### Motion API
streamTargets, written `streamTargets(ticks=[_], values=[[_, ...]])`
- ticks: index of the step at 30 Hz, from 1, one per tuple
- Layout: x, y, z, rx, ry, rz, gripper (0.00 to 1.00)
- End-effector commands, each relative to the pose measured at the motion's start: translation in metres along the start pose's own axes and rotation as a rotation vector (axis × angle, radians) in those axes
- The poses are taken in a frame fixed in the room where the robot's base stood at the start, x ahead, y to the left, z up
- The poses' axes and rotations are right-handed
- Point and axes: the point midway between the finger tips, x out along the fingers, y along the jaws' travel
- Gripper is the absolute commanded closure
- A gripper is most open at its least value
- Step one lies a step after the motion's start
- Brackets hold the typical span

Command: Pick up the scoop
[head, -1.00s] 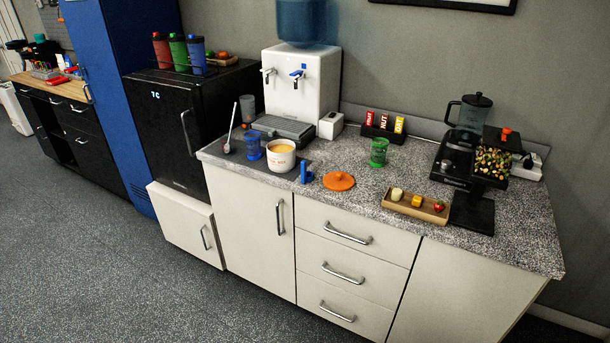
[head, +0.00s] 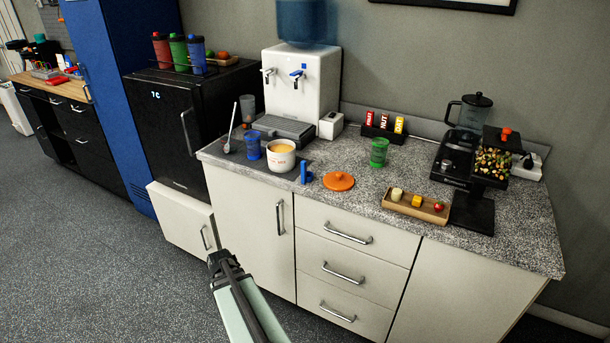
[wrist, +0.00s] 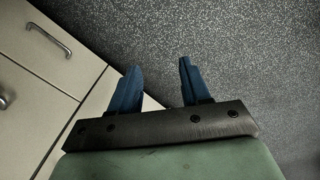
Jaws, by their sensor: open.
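A small blue item with an upright handle, which looks like the scoop (head: 306,174), stands on the counter (head: 350,205) near its front edge. It is just right of a white tub (head: 281,158) with tan contents and left of an orange lid (head: 338,181). My gripper (head: 219,260) is low in front of the cabinets, below the counter top and apart from the scoop. In the wrist view, my gripper (wrist: 159,68) has two blue fingers spread apart with nothing between them. The scoop is not in the wrist view.
A blue cup (head: 253,147) and a long spoon (head: 230,129) are left of the tub. A green cup (head: 378,153), a wooden tray (head: 407,209) with small food pieces and a blender (head: 468,117) are to the right. The water dispenser (head: 303,85) stands behind.

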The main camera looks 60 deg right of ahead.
Motion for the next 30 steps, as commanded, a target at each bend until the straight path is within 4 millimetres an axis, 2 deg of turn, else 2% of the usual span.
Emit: streamTargets(ticks=[1,6,15,21,30], values=[[-0.014,0.012,-0.015,0.022,0.030,0.001,0.53],[-0.060,0.049,-0.053,0.082,0.115,0.011,0.53],[-0.149,0.122,-0.102,0.184,0.251,0.046,0.53],[-0.214,0.172,-0.123,0.253,0.333,0.078,0.53],[-0.318,0.243,-0.137,0.372,0.441,0.132,0.53]])
